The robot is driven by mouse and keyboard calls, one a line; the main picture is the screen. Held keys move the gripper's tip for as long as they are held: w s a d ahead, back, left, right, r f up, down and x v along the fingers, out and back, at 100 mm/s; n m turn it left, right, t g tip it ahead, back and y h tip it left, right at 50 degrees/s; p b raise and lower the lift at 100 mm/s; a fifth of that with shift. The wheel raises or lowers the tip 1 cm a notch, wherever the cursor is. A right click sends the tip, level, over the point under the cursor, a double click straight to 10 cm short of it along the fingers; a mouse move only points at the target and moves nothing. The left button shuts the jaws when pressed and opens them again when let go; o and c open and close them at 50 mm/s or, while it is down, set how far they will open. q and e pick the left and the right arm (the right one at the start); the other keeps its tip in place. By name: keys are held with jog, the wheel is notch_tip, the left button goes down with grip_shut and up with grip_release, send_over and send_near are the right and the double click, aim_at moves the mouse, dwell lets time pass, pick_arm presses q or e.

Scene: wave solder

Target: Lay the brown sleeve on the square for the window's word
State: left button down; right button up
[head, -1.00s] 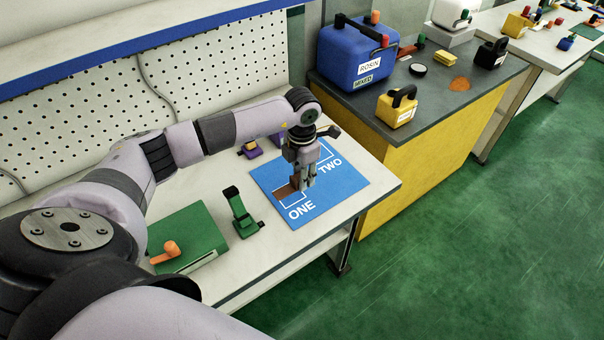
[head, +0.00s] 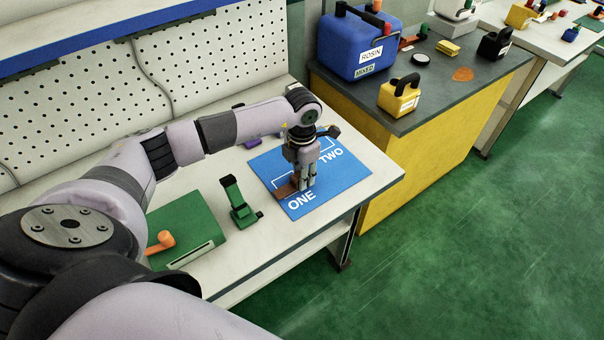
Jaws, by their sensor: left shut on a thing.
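The brown sleeve (head: 286,191) is at the fingertips of my left gripper (head: 302,186), which is shut on it. The blue mat (head: 345,181) has two white-outlined squares, marked ONE and TWO. The sleeve is over the ONE square, just behind the word ONE; I cannot tell whether it touches the mat. The fingers hide part of that square, and the wrist hides part of the TWO square. A blue case (head: 345,48) on the dark counter bears a ROSIN label and a small green window that seems to read MIXED. My right gripper is out of view.
A green stand (head: 240,203) and a green box with an orange knob (head: 163,241) are left of the mat. A purple item (head: 254,143) lies behind the arm. The dark counter also holds a yellow case (head: 399,98). The bench's front right corner is clear.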

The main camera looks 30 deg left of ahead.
pick_arm(q)
jog(key=shift+f+b, duration=0.35)
jog(key=shift+f, duration=0.1)
jog(key=c, duration=1.2)
grip_release()
notch_tip(320, 180, up, 12)
jog(key=shift+r, duration=0.1)
